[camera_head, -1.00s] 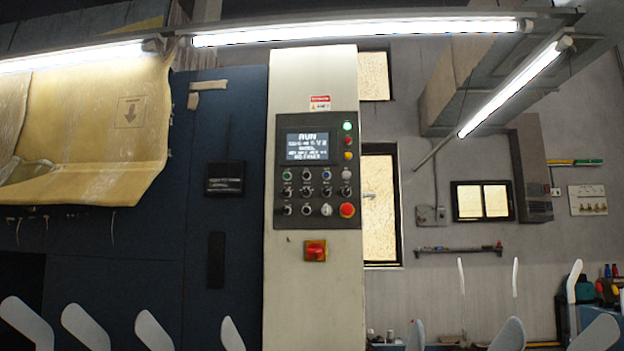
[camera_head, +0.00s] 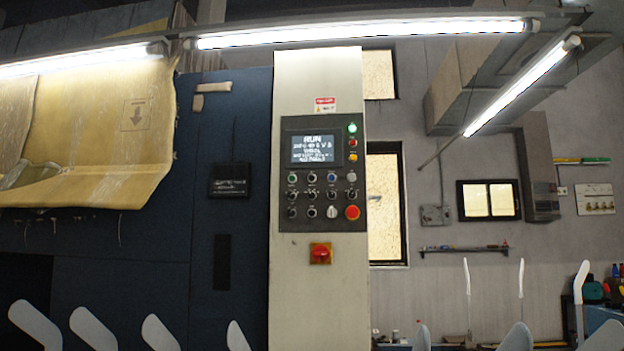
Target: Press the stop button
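A control panel (camera_head: 323,222) is set on a tall pale column. Its screen (camera_head: 313,149) reads RUN, and a green lamp (camera_head: 352,128) is lit at its upper right, above a red and a yellow lamp. A large red mushroom button (camera_head: 352,212) sits at the panel's lower right corner. Small knobs and buttons fill the rows beside it; their labels are too small to read. A red rotary switch on a yellow plate (camera_head: 320,253) is below the panel. My gripper is not in view.
Pale sock-board shapes (camera_head: 92,327) stand in a row along the bottom edge, in front of the machine. A dark blue cabinet (camera_head: 200,275) is left of the column. A wall shelf (camera_head: 462,249) and windows are at the right.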

